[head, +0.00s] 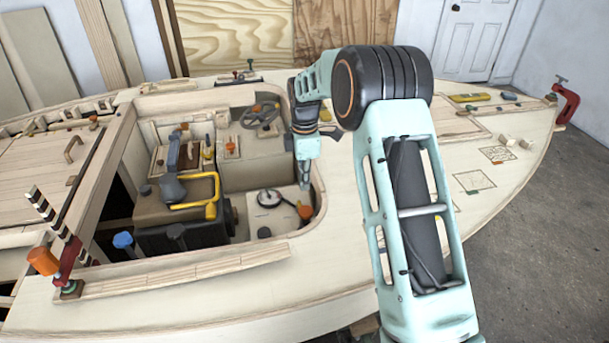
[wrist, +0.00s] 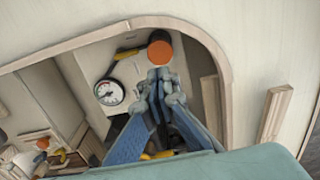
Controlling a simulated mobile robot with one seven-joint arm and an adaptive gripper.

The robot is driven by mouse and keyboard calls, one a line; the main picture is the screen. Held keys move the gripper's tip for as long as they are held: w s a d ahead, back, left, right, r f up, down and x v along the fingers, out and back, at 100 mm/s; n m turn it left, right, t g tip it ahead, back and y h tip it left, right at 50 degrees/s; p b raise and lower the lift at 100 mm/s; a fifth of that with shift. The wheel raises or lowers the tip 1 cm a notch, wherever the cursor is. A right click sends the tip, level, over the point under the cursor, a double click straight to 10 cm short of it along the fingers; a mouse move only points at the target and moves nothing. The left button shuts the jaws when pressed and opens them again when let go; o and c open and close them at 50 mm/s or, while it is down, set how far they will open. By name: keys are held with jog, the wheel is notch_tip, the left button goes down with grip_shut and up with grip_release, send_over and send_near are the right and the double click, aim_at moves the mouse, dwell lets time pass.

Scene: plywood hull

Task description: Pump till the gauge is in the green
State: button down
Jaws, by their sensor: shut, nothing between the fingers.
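A round gauge (head: 269,198) with a white face and dark rim sits on the floor of the hull's cockpit. In the wrist view the gauge (wrist: 109,92) shows a red mark; I cannot read the needle against any green zone. An orange knob (head: 305,211), which looks like the pump's handle, stands to the right of the gauge. My gripper (head: 304,186) points down just above the knob. In the wrist view my gripper (wrist: 161,82) is shut and empty, its tips close to the orange knob (wrist: 160,48). I cannot tell if they touch. The pump's body is mostly hidden.
The cockpit's curved wooden rim (head: 312,150) surrounds the space close to my gripper.

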aim_at(305, 210)
notch_tip(305, 210, down, 9)
jog(key=shift+r, duration=0.1)
dwell(0.4)
jog(key=shift+f+b, duration=1.15)
jog(key=shift+f, duration=1.05)
jog(key=shift+r, duration=0.15)
notch_tip(305, 210, up, 12)
